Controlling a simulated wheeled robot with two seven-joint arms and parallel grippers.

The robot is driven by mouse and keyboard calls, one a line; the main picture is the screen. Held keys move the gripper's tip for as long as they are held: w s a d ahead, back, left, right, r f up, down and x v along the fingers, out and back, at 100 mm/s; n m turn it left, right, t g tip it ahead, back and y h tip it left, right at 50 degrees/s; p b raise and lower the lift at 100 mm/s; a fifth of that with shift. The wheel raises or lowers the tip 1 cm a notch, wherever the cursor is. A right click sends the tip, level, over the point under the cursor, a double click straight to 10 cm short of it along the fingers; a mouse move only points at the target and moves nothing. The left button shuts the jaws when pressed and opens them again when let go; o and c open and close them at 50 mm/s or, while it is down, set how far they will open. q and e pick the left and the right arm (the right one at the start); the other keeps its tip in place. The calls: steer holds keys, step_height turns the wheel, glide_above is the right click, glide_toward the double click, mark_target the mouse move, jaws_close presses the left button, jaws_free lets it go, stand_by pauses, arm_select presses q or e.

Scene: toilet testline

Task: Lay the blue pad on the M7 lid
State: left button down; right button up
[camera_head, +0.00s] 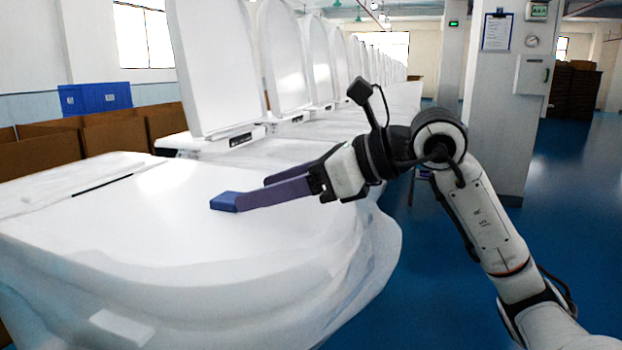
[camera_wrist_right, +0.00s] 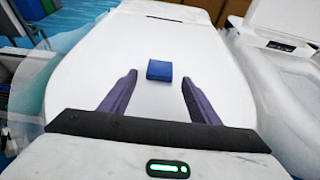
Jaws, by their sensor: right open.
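The blue pad (camera_head: 225,201) lies on the closed white toilet lid (camera_head: 110,230) in front of me. In the right wrist view the pad (camera_wrist_right: 159,70) rests near the middle of the lid (camera_wrist_right: 205,50), just beyond the fingertips and between their lines. My right gripper (camera_head: 252,190) comes in from the right with its long purple fingers low over the lid. In the right wrist view the gripper (camera_wrist_right: 158,77) is open, with a gap on both sides of the pad. My left gripper is not in view. I cannot tell the lid's label.
A row of toilets with raised white lids (camera_head: 217,65) runs back behind the closed one. Brown boxes (camera_head: 115,138) and blue bins (camera_head: 95,98) stand at the left. A pillar (camera_head: 490,90) stands at the right, with open blue floor (camera_head: 565,180) beside it.

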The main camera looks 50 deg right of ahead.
steer(key=b+v, duration=0.1)
steer(key=v, duration=0.8)
stand_by(0.3)
